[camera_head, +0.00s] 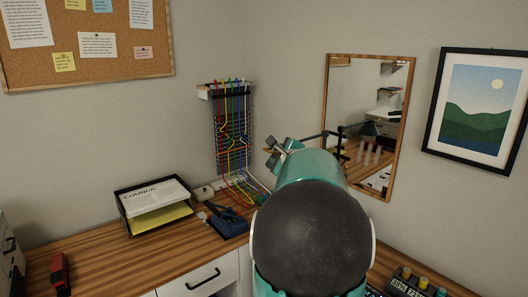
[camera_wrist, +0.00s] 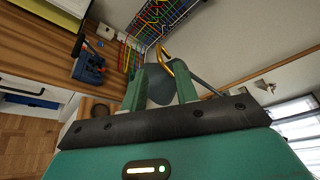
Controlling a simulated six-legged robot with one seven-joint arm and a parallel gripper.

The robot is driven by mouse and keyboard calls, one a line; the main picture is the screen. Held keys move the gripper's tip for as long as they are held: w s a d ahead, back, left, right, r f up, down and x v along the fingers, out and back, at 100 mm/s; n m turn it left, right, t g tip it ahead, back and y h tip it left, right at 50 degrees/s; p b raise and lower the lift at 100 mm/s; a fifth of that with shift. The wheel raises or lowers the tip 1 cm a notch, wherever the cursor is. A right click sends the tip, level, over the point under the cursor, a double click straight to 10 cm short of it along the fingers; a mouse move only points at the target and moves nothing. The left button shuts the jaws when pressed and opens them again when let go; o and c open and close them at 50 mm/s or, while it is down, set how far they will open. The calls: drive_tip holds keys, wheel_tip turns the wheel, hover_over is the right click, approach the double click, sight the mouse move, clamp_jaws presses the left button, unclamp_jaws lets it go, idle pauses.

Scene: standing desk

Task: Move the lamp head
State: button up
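The lamp head is a grey-blue shade (camera_wrist: 161,88) with a gold curved edge, seen in the wrist view just past my fingers. Part of it shows between the two green fingers and part to the right of the right finger. My gripper (camera_wrist: 160,72) has its fingers apart, at the shade; I cannot tell whether they touch it. In the head view my gripper (camera_head: 274,152) is near the wall, left of the mirror, and my own arm hides most of the lamp. A thin dark lamp arm (camera_head: 311,136) reaches right from there, across the mirror's left edge.
The mirror (camera_head: 411,90) reflects the lamp and desk. A cable rack (camera_head: 232,130) hangs in the corner, cables trailing down.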

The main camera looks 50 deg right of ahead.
sight(268, 151)
drive_tip(key=x, duration=0.9)
drive_tip(key=shift+w, duration=0.1)
